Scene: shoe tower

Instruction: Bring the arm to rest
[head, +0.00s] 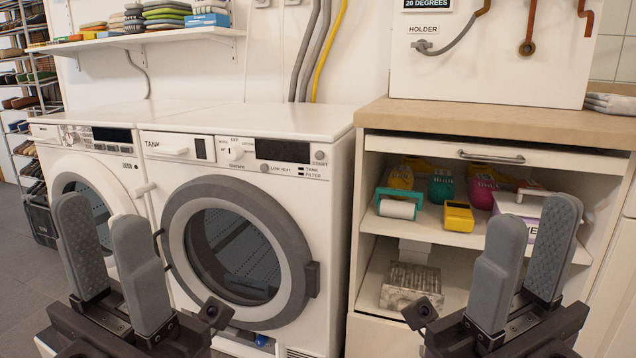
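My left gripper (112,262) is at the lower left, with its two grey fingers pointing up and a gap between them. It is open and empty, in front of the washing machines. My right gripper (522,262) is at the lower right, in front of the open cabinet. Its grey fingers are also apart with nothing between them. Neither gripper appears to touch anything. The lower parts of both arms are outside the view.
A front-loading machine (240,262) stands in the centre, with another (90,185) to its left. A shoe rack (22,120) stands far left. A wall shelf (130,38) holds folded cloths.

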